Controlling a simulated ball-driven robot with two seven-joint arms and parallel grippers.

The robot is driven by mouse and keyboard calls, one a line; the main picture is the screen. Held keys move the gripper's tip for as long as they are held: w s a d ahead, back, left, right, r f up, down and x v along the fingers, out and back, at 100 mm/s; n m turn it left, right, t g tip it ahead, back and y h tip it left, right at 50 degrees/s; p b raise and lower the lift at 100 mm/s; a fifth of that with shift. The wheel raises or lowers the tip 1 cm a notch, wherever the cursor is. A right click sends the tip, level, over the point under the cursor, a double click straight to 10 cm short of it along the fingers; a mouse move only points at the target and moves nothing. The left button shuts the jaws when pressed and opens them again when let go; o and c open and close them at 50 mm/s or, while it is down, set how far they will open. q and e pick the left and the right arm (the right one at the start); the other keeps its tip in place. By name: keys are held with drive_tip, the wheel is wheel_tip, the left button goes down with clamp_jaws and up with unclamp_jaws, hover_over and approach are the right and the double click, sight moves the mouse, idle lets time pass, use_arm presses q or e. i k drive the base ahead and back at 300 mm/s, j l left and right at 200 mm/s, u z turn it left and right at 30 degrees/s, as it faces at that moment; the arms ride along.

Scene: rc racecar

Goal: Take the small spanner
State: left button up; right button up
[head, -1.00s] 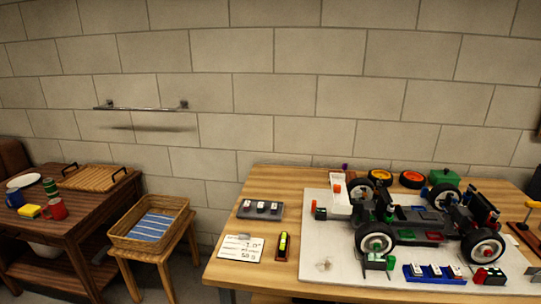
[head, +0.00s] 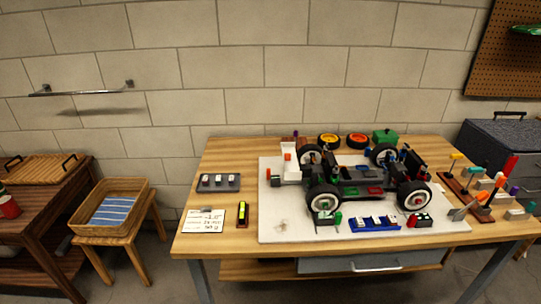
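I cannot make out the small spanner for certain in the head view. A wooden tool rack (head: 470,195) with several coloured handles stands at the right end of the workbench (head: 220,160). A small grey metal piece (head: 458,213) shows at the rack's front left, too small to name. The RC car chassis (head: 362,180) with its black wheels sits on a white mat (head: 275,232) in the middle of the bench. Neither of my grippers is in view.
A blue tray (head: 375,223) with white parts lies at the mat's front edge. A grey tray (head: 219,183) and a written card (head: 203,220) lie at the left. A wicker basket (head: 135,192) stands on a stool. A dark cabinet (head: 500,140) stands behind the right end.

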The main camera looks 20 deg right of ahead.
sight(502, 180)
drive_tip(key=z, duration=2)
drive_tip(key=i+j, duration=0.4)
drive_tip(key=i, duration=0.2)
